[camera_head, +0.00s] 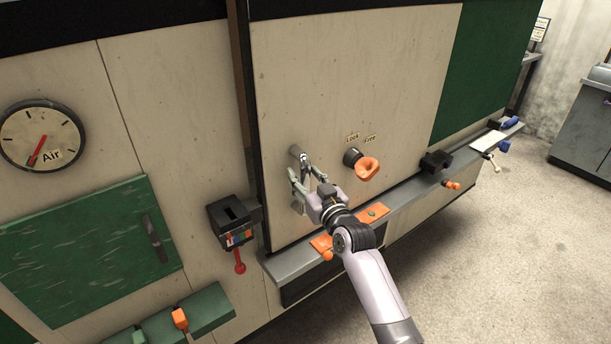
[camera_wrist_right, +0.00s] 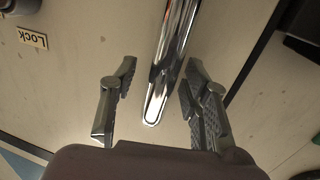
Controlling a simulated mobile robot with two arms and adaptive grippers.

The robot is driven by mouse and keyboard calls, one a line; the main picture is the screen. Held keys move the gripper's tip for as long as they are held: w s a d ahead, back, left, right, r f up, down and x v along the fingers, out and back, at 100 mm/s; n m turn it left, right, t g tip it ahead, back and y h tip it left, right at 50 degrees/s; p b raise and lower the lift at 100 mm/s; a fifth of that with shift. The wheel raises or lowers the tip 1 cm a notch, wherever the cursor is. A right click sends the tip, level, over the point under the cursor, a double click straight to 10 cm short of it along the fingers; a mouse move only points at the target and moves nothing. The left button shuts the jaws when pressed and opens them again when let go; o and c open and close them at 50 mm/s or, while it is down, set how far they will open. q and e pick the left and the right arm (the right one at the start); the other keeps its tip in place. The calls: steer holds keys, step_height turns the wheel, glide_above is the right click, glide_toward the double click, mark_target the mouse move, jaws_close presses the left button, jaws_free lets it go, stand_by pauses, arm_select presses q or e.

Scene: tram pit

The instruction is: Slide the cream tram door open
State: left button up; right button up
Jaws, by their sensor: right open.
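The cream tram door (camera_head: 340,75) is a tall panel in the middle of the head view, with a dark edge along its left side. A chrome handle (camera_head: 303,157) sits low on its left part. My right gripper (camera_head: 308,180) is at the handle with its fingers open. In the right wrist view the chrome handle bar (camera_wrist_right: 168,65) runs down between the two spread fingers, with a gap on both sides. An orange knob (camera_head: 367,168) is right of the handle, below the small "Lock" and "Free" labels. My left gripper is not in view.
A grey ledge (camera_head: 405,205) runs below the door, with an orange plate (camera_head: 372,213) and several small items. A black box with a red lever (camera_head: 239,262) is just left of the door. An air gauge (camera_head: 43,137) and green panel (camera_head: 90,250) are further left.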

steer(key=shift+c, duration=0.3)
jaws_close()
stand_by(0.3)
stand_by(0.3)
